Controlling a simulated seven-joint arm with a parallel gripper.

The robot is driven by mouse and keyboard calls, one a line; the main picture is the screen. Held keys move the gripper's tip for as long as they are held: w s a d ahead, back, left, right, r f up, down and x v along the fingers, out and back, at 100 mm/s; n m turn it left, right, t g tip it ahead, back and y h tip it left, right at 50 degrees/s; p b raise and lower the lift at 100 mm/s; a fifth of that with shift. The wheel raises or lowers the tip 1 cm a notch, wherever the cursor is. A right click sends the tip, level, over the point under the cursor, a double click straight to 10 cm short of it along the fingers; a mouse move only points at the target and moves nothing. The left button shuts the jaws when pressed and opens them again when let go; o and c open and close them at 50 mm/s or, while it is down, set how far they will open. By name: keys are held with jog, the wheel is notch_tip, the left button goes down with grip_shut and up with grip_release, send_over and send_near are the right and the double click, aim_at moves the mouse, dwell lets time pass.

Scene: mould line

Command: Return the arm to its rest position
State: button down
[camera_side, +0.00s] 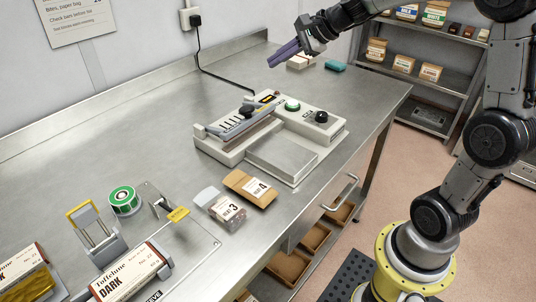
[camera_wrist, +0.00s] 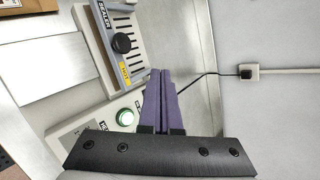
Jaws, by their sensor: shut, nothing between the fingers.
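My gripper (camera_side: 285,54) has purple fingers and is raised above the back of the steel table (camera_side: 150,100) in the side view. In the wrist view my gripper (camera_wrist: 161,75) shows its two purple fingers pressed together with nothing between them. It is apart from the table and from the sealer (camera_side: 270,130), a pale machine with a black knob and a lit green button. In the wrist view the sealer (camera_wrist: 95,60) lies to the left of the fingers.
Packets (camera_side: 250,187) lie in front of the sealer. A green-and-white roll (camera_side: 124,200) and a Toffelune Dark box (camera_side: 130,272) are at the lower left. A teal block (camera_side: 335,66) lies at the back. A black cord (camera_side: 222,80) runs from the wall plug. Shelves (camera_side: 425,80) stand right.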

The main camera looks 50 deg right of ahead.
jog(key=s+a+r+n+g, duration=0.2)
jog(key=s+a+n, duration=1.05)
jog(key=s, duration=0.55)
jog(key=s+d+f+n+g+h, duration=0.2)
jog(key=s+f+n, duration=0.5)
jog(key=s, duration=0.4)
jog(key=shift+s+d+f+n+h, duration=0.25)
jog(key=shift+d+f+n+h, duration=0.15)
jog(key=shift+d+n+h, duration=0.25)
